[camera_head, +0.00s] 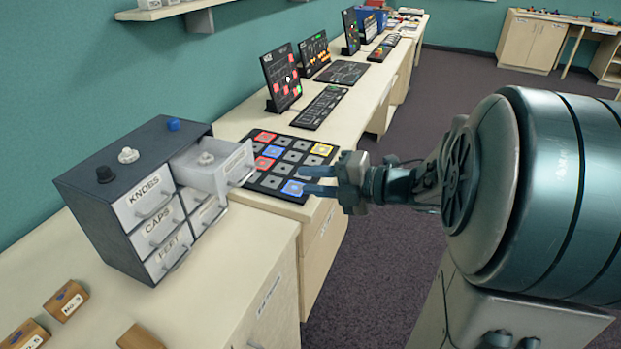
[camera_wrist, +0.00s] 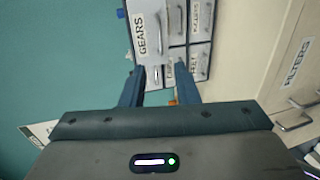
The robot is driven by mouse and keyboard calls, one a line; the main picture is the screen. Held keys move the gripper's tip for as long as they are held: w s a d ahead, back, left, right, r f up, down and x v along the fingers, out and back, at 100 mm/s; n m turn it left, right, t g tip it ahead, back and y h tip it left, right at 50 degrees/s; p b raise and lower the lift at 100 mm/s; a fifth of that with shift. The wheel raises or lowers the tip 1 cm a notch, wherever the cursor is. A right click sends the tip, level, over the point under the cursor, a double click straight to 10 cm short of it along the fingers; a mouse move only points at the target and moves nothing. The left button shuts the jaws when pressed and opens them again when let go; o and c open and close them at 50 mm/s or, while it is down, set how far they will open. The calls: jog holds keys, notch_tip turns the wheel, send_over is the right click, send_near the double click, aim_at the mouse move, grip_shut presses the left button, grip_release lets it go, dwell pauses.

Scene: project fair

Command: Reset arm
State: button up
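My gripper (camera_head: 302,180) reaches left from my arm in the head view, in front of the grid board on the counter. Its two blue fingers are apart with nothing between them. The wrist view shows my gripper (camera_wrist: 158,70) too, with a clear gap between the fingers. Beyond them stands a cabinet face with a drawer labelled GEARS (camera_wrist: 150,35).
A dark drawer cabinet (camera_head: 100,205) has its top right drawer (camera_head: 215,170) pulled out, with a pale knob inside. Knobs sit on its top. The grid board (camera_head: 262,182) holds coloured tiles. Wooden blocks (camera_head: 66,300) lie in front. Floor (camera_head: 375,255) is clear.

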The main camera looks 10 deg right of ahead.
jog(key=w+d+r+m+t+h, duration=0.2)
jog(key=w+d+m+t+h, duration=0.2)
jog(key=w+m+t+h, duration=0.25)
jog(key=s+d+f+m+g+h, duration=0.25)
jog(key=d+m+h, duration=0.35)
jog(key=m, duration=0.5)
jog(key=s+a+f+m+g, duration=0.3)
jog(key=s+a+m+g, duration=0.1)
jog(key=s, duration=0.5)
jog(key=s+a+f+m+g, duration=0.4)
jog(key=s+m+g, duration=0.2)
jog(key=s, duration=0.4)
jog(key=shift+m, duration=0.85)
